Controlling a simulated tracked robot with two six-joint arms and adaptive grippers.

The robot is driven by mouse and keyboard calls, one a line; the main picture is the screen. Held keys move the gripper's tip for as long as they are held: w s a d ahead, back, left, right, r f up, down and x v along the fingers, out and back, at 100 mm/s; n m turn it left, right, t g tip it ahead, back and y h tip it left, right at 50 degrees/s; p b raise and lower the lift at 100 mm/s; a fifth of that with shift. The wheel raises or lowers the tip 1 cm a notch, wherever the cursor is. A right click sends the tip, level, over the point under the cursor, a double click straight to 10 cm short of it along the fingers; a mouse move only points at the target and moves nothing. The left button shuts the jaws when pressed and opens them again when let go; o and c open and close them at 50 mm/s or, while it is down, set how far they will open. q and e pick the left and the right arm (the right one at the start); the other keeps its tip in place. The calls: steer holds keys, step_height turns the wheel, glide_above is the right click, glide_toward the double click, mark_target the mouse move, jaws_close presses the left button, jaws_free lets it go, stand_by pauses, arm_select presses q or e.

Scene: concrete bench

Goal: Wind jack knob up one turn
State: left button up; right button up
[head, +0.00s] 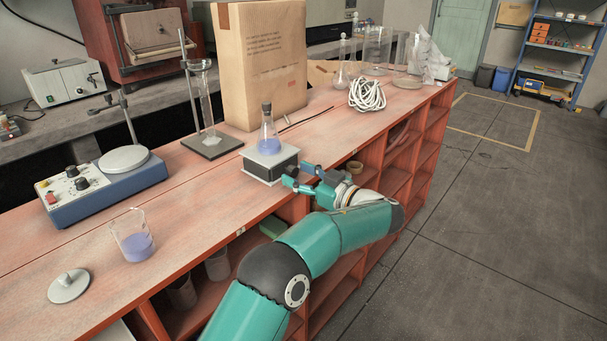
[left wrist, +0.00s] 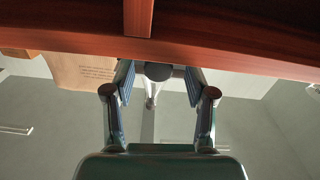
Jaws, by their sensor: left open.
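The lab jack (head: 262,176) stands on the red bench near its front edge, with a light top plate and dark sides. A stoppered conical flask (head: 269,142) with blue-violet liquid stands upright on it. My left gripper (head: 291,174) is at the jack's right side, its fingers pointing at it. In the left wrist view the open fingers (left wrist: 159,78) lie on either side of a dark round knob (left wrist: 158,71), with gaps visible. Whether either finger touches it I cannot tell. My right gripper is out of view.
A retort stand (head: 211,146) and a large cardboard box (head: 262,70) stand behind the jack. A blue stirrer (head: 105,186) and a beaker (head: 133,240) are at left. Coiled white cable (head: 367,94) lies farther right. The floor beyond the bench is open.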

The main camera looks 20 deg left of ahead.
arm_select(q)
steer(key=shift+f, duration=0.1)
jaws_close()
steer(key=shift+f+m+b, duration=0.2)
steer(key=shift+m+b, duration=0.35)
steer(key=shift+m, duration=0.55)
steer(key=m, duration=0.3)
steer(key=shift+r+m+b, duration=0.1)
steer(key=shift+m+b, duration=0.2)
